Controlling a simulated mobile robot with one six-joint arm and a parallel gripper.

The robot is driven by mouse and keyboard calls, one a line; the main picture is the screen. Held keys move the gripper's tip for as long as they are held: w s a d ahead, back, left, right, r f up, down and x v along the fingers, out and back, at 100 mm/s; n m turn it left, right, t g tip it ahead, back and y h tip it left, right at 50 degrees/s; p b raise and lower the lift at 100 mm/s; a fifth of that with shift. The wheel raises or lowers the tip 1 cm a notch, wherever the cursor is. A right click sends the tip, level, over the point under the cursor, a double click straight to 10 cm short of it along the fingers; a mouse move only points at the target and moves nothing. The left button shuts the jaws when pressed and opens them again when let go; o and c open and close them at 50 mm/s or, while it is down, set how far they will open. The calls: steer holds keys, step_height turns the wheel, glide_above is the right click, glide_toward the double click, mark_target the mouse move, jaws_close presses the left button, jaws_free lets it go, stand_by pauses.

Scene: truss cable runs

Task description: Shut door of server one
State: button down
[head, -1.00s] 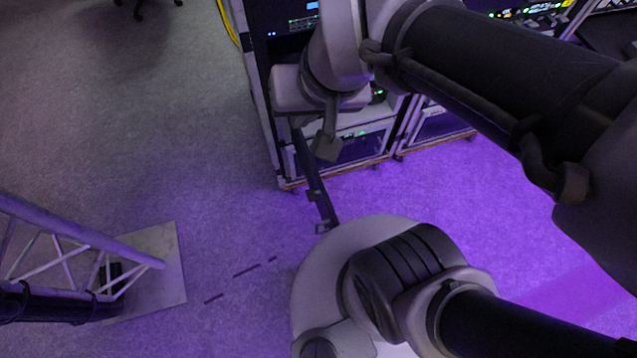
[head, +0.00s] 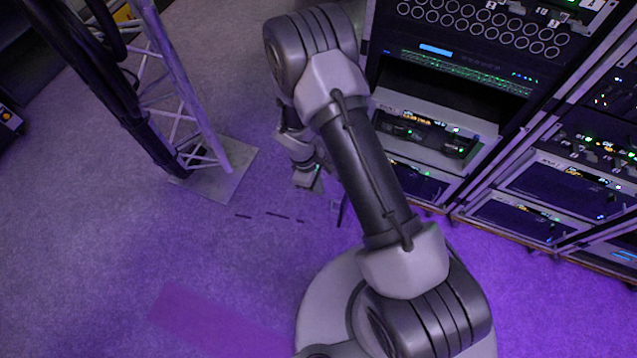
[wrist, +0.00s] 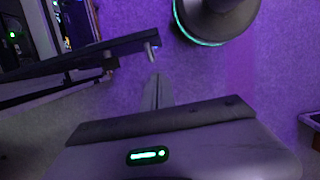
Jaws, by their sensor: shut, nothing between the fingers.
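The rack (head: 440,115) with the open front stands right of my arm in the head view; I cannot read a label saying server one. Its door is swung out from the rack. In the head view my arm hides most of the door, and only a thin dark end (head: 340,210) shows. In the wrist view the door (wrist: 85,57) is a long dark bar seen nearly edge-on, with a small handle (wrist: 151,52) near its free end. My gripper (wrist: 156,80) is shut and empty, close to that end. In the head view my gripper (head: 312,184) is left of the door, partly hidden.
A truss tower (head: 185,90) with thick black cables stands on a square plate (head: 225,175) at the left. More racks (head: 580,165) stand at the right. The carpet between the truss and my base is clear, with a few dark floor marks (head: 270,216).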

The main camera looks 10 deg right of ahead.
steer(key=s+d+f+b, duration=0.2)
steer(key=s+d+f, duration=0.1)
steer(key=d+f, duration=0.1)
steer(key=shift+d, duration=0.1)
steer(key=shift+f, duration=0.1)
stand_by(0.4)
